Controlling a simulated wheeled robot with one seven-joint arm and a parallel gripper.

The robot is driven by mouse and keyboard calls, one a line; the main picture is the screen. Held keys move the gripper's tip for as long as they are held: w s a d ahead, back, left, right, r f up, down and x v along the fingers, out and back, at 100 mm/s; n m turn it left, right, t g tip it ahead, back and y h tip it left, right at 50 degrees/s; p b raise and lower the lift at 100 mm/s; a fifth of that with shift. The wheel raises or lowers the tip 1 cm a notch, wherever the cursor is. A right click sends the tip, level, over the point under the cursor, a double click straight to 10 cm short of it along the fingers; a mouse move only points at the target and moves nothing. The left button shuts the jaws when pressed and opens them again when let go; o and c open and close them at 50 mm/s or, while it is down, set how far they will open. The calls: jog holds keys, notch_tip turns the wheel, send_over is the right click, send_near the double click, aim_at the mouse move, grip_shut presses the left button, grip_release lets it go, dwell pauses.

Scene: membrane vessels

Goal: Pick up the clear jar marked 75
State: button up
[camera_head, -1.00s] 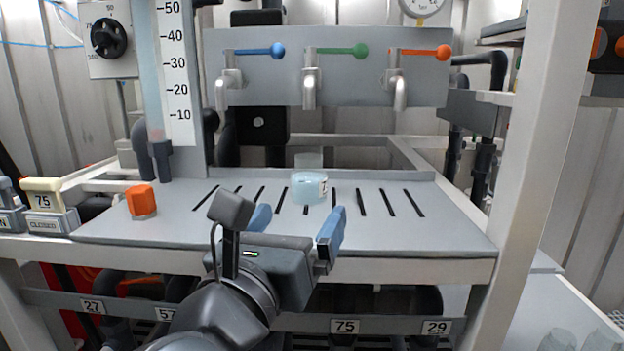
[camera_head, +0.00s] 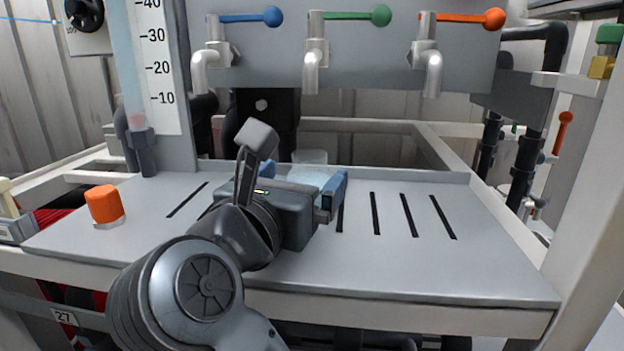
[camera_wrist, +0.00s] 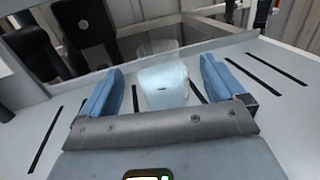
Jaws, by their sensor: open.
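The clear jar (camera_wrist: 163,86) holds a pale blue content and stands upright on the grey slotted worktop (camera_head: 400,265). In the wrist view it lies ahead of and between the two blue fingers of my gripper (camera_wrist: 160,84), with gaps at both sides. My gripper is open. In the head view the jar (camera_head: 310,172) is mostly hidden behind my gripper (camera_head: 300,190); its upper part shows. No number on the jar can be read now.
Blue (camera_head: 245,18), green (camera_head: 350,15) and orange (camera_head: 465,18) levered taps hang above the back. A level gauge (camera_head: 155,70) rises at the back left. The right side of the worktop is clear.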

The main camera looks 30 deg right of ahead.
aim_at(315, 168)
jog(key=x, duration=0.2)
jog(key=p+x, duration=0.1)
jog(key=x, duration=0.3)
jog(key=shift+f+p, duration=0.25)
jog(key=shift+p, duration=0.1)
